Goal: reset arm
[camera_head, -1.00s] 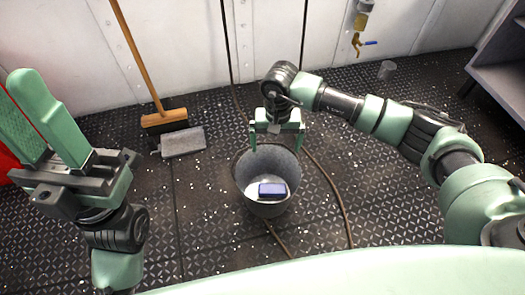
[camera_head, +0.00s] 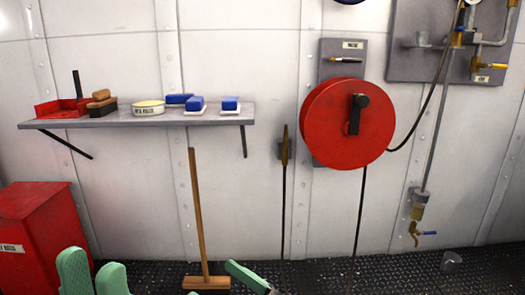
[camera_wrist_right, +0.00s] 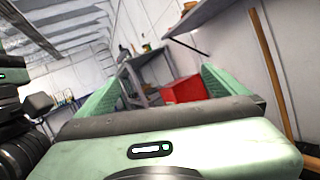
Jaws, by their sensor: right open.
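The tips of my left gripper (camera_head: 93,275), two green fingers, stand apart at the bottom left of the head view. The rest of that arm is cut off by the frame. A green end of my right gripper (camera_head: 250,278) shows at the bottom middle, just right of the broom's foot. In the right wrist view my right gripper (camera_wrist_right: 162,78) is open, its two fingers wide apart with nothing between them. The bucket is outside both current views.
A wall shelf (camera_head: 150,118) holds blue sponges, a tin and brushes. A broom (camera_head: 196,220) leans beneath it. A red hose reel (camera_head: 345,122) hangs on the wall, with pipes and a tap (camera_head: 415,232) to the right. A red bin (camera_head: 32,222) stands left.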

